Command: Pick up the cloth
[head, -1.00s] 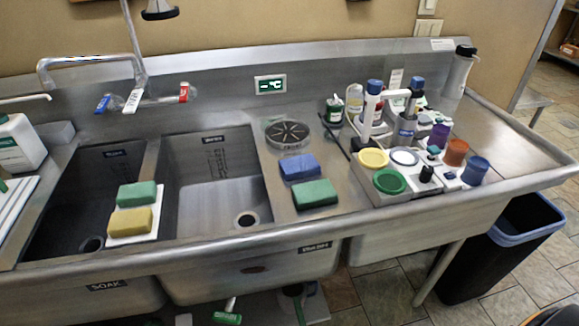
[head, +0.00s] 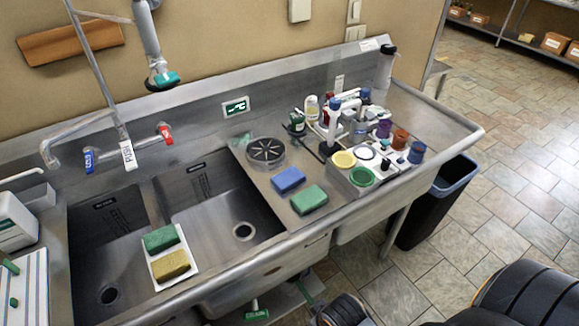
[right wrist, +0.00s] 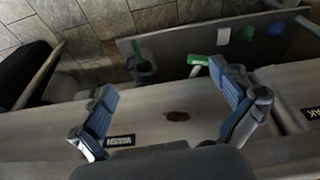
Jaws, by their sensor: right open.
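A white cloth-like piece with dark stripes (head: 32,285) lies flat at the left edge of the sink unit in the head view, partly cut off by the frame. Small green items lie on it. I cannot be sure that it is the cloth. My right gripper (right wrist: 161,77) is open and empty in the right wrist view, with its two blue-grey fingers wide apart over the sink's front face. A brown spot (right wrist: 177,116) on that face shows between the fingers. The striped piece is not visible in the wrist view. My left gripper is not in view.
A white tray (head: 188,273) with a green and a yellow sponge spans the sink divider. Blue (head: 288,180) and green (head: 309,199) sponges lie on the deck. Bottles and cups crowd the right side. A dark bin (head: 425,212) stands on the floor at right.

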